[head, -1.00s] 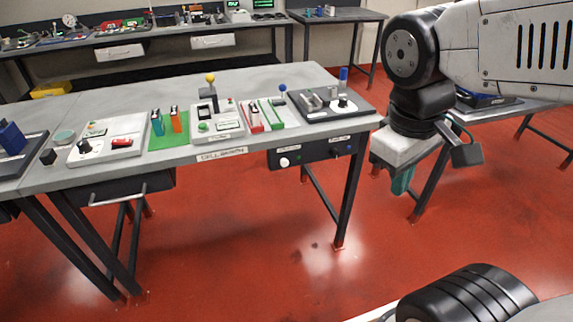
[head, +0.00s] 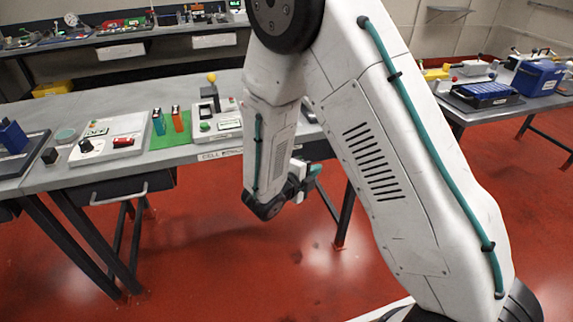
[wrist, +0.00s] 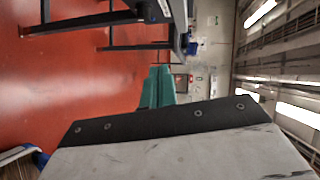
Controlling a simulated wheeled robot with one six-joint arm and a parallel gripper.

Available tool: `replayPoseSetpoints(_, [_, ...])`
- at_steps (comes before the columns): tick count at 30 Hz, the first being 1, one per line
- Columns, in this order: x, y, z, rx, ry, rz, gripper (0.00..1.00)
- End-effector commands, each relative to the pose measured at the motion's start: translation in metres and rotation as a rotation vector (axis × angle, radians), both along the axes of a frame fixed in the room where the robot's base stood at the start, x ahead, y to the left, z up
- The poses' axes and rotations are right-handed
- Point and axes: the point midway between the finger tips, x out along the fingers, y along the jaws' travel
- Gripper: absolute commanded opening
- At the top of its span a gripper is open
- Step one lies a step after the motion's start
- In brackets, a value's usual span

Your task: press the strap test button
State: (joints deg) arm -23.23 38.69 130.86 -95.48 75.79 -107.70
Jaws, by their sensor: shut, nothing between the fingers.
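No button that I can read as the strap test button shows in the current views. The dark panel under the right front of the bench (head: 75,178), which carried a white round button earlier, is hidden behind my arm in the head view. My gripper (wrist: 158,86) has its teal fingers together and empty in the wrist view. In the head view the gripper (head: 315,169) shows only in part beside my forearm, in front of the bench's right front side. No contact with anything is visible in the wrist view.
The bench carries a white tester (head: 112,139), a green mat (head: 170,137) with small cells, and a grey unit (head: 217,125) with a yellow-topped lever. A right-hand table (head: 545,99) holds blue batteries. Red floor is open in front. Dark bench framing (wrist: 130,18) shows in the wrist view.

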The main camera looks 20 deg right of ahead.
Motion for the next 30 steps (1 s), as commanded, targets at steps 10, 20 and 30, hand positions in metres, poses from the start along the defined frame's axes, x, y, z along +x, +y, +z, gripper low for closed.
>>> replayPoseSetpoints(10, [0.017,0.046,-0.080,-0.258,0.330,0.341,0.00])
replayPoseSetpoints(20, [0.018,0.047,-0.081,-0.265,0.336,0.349,0.00])
replayPoseSetpoints(30, [0.045,0.047,-0.081,-0.262,0.332,0.345,0.00])
